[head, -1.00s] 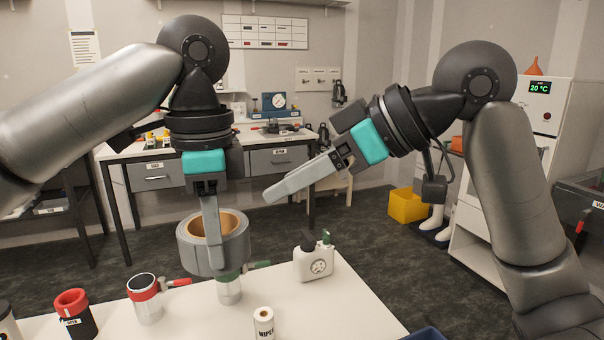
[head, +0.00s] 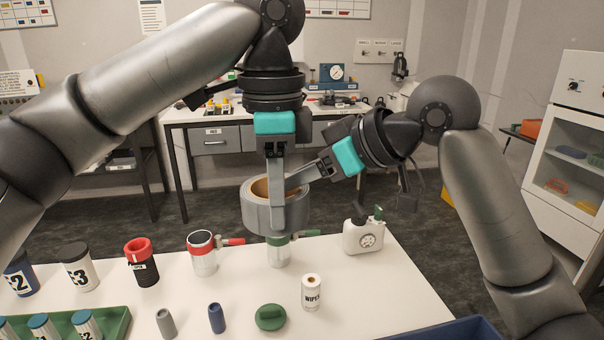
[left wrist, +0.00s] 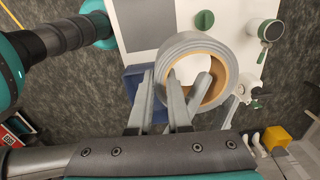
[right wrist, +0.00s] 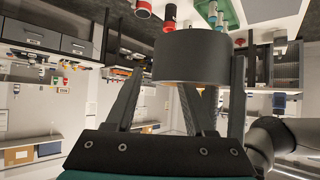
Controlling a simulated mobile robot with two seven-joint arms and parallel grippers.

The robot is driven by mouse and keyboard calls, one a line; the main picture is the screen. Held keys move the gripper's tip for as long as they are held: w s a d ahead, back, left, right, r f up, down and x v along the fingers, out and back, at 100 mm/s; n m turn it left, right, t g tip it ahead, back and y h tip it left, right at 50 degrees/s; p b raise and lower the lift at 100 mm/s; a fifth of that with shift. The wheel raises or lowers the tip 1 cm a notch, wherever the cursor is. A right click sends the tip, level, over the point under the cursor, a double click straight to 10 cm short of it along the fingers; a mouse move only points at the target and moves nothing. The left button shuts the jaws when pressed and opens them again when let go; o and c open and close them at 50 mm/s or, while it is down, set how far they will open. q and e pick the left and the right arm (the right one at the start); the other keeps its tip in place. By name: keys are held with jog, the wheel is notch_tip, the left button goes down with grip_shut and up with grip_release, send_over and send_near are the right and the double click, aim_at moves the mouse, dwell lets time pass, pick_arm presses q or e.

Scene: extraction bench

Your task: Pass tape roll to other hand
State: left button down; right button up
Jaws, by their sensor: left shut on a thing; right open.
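The tape roll (head: 254,211), grey outside with a brown core, is held upright above the white table. My left gripper (head: 276,222) points down and is shut on the roll's wall; its fingers pinch the wall in the left wrist view (left wrist: 158,112). My right gripper (head: 298,184) is open and comes in from the right at the roll's rim. In the left wrist view one right finger (left wrist: 200,92) overlaps the hole. The right wrist view shows the roll (right wrist: 192,57) close ahead, by the spread fingers; whether they touch it is unclear.
Below the roll stands a container with a green handle (head: 279,252). A blue bin (head: 455,330) is at the front right.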

jog(key=shift+c, duration=0.4)
grip_shut()
pick_arm(q)
jog(key=c, duration=0.8)
grip_release()
